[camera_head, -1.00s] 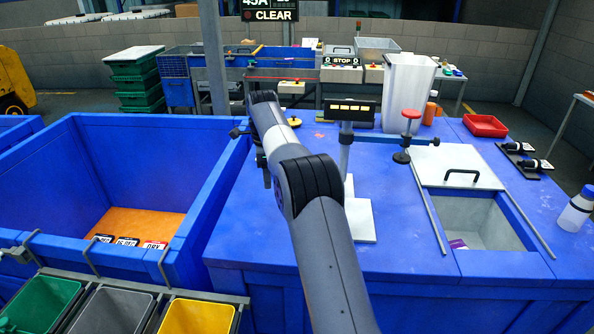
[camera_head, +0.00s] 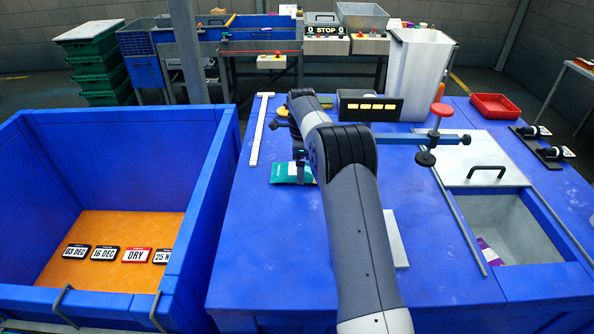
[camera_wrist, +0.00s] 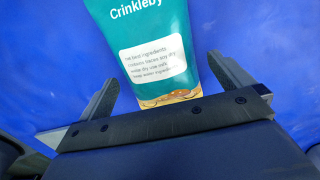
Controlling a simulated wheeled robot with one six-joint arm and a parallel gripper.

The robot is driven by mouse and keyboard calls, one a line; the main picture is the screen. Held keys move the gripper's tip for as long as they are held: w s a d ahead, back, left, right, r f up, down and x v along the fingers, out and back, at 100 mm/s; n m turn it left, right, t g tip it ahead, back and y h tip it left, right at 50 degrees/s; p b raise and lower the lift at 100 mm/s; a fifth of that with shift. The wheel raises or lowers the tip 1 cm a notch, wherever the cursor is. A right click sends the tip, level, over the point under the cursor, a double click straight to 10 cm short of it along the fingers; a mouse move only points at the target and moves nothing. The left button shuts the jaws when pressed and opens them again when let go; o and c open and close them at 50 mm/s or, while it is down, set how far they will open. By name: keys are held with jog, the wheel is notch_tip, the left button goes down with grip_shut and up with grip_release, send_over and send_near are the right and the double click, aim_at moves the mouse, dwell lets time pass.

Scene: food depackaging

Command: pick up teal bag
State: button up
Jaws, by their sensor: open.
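The teal bag (camera_head: 291,172) lies on the blue table top, left of my arm in the head view. My gripper (camera_head: 299,168) is right over it, and my arm hides part of the bag. In the wrist view the teal bag (camera_wrist: 148,40) shows "Crinkleby" lettering and a white label. My open gripper (camera_wrist: 170,98) has one finger on each side of the bag's lower end. The fingers look apart from the bag. I cannot tell the exact height of the fingertips over the table.
A white ruler-like strip (camera_head: 261,130) lies left of the bag. A red-topped clamp (camera_head: 435,132) and display box (camera_head: 370,105) stand to the right. An open hatch (camera_head: 515,225) holds a purple item. A deep blue bin (camera_head: 215,170) with date cards stands left.

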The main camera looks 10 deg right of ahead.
jog(key=shift+s+f, duration=0.1)
jog(key=shift+f, duration=1)
jog(key=c, duration=0.8)
jog(key=shift+r, duration=0.1)
